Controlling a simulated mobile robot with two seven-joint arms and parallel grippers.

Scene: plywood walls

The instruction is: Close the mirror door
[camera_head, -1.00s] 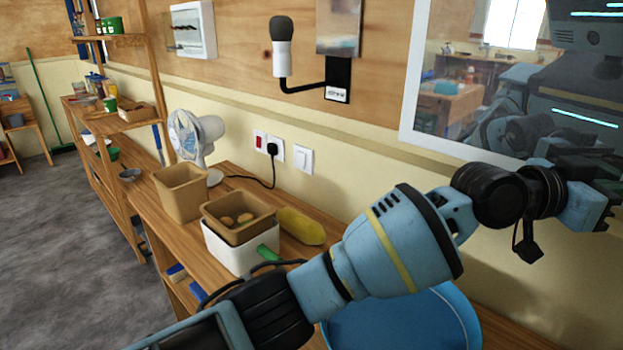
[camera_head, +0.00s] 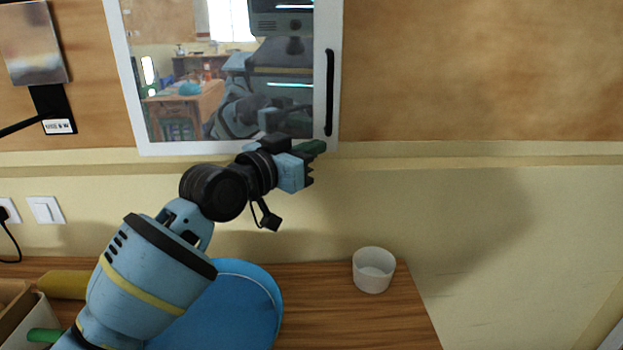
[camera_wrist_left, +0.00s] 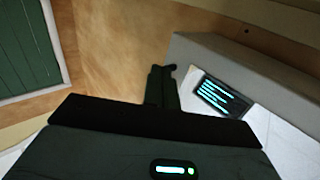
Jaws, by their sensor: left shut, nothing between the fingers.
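The mirror door (camera_head: 329,115) has a white frame, a mirror pane and a long black upright handle (camera_head: 330,92) on its right side. In the head view it looks flat or nearly flat to the wall; I cannot tell whether a small gap remains. My left gripper (camera_head: 316,147) is at the lower right corner of the door, below the handle. Its fingers are shut and empty, and I cannot tell whether they touch the frame. In the left wrist view the shut fingers (camera_wrist_left: 161,86) point at plywood, beside a grey edge and a pane with reflected lights (camera_wrist_left: 222,95). My right gripper is not in view.
Below the mirror, a wooden table (camera_head: 405,325) holds a white cup (camera_head: 373,270) and a blue round object (camera_head: 235,315) partly behind my left arm. A light switch (camera_head: 45,210) is on the wall at left. The wall right of the door is clear.

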